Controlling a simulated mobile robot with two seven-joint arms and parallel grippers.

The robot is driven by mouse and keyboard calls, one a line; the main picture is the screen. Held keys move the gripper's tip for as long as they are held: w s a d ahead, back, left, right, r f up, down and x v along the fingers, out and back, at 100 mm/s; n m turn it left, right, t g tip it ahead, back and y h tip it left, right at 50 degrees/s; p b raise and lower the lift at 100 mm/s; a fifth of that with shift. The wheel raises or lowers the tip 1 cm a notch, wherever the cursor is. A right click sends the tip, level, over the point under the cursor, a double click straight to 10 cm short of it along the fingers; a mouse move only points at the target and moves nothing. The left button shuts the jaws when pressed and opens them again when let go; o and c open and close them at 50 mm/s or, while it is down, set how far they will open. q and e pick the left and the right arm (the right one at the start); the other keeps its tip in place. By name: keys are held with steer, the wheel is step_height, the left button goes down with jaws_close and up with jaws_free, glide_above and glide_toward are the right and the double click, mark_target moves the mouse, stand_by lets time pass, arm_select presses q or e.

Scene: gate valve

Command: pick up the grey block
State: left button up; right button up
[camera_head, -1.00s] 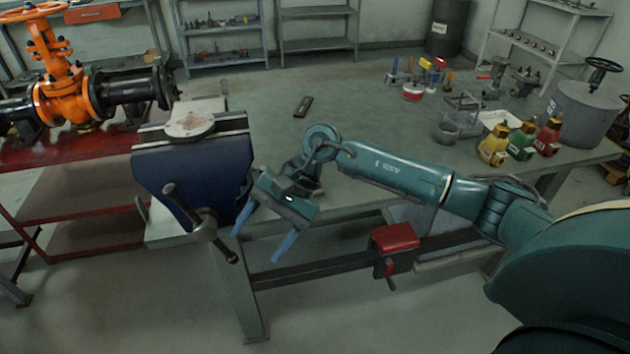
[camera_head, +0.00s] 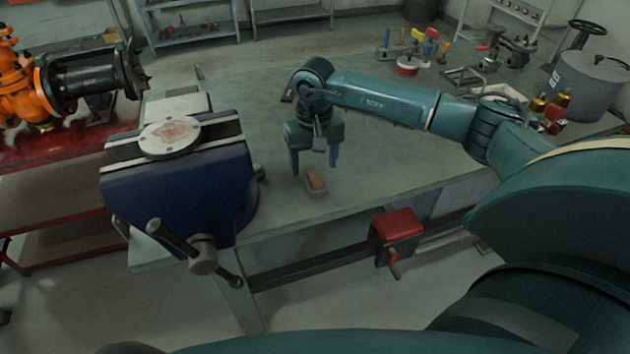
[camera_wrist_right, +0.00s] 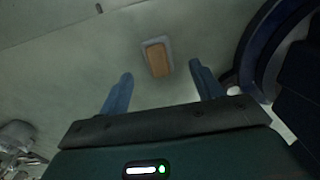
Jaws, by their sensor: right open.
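A small grey block (camera_head: 317,191) with an orange-brown top lies on the workbench, right of the blue vise and near the bench's front edge. It also shows in the right wrist view (camera_wrist_right: 157,59), just beyond the fingertips and roughly centred between them. My right gripper (camera_head: 314,166) is open and points down, just behind and above the block in the head view. Its two blue fingers also show in the right wrist view (camera_wrist_right: 160,72), apart with nothing between them. My left gripper is not in view.
The blue vise (camera_head: 180,195) with a round disc (camera_head: 171,137) on top stands close left of the block. A red clamp-like part (camera_head: 397,226) sits below the bench edge. Tools and bottles stand at the back right. The bench (camera_head: 385,165) right of the block is clear.

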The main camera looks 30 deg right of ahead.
mark_target(315, 176)
steer(key=shift+d+f+p, duration=0.15)
steer(key=shift+f+p, duration=0.4)
steer(key=shift+f, duration=2.2)
steer(key=shift+c, duration=0.3)
steer(key=c, duration=1)
